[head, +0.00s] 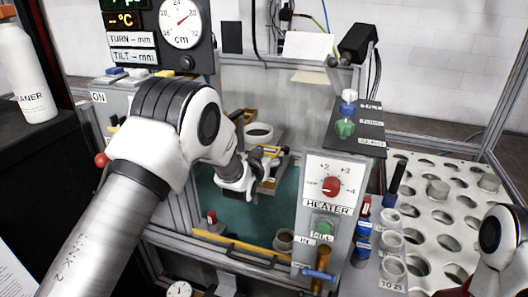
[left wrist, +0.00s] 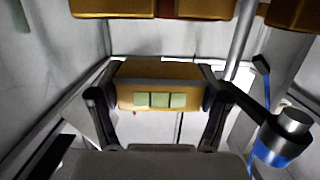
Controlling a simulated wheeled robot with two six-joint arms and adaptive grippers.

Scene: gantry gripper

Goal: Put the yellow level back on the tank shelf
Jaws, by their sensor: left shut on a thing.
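My left gripper (head: 258,168) reaches into the tank from the left. In the left wrist view, its two dark fingers (left wrist: 160,94) are closed on the ends of the yellow level (left wrist: 160,72), a yellow block with pale green windows.
In the left wrist view, a blue-and-silver cylinder (left wrist: 284,137) sits close right of the fingers.

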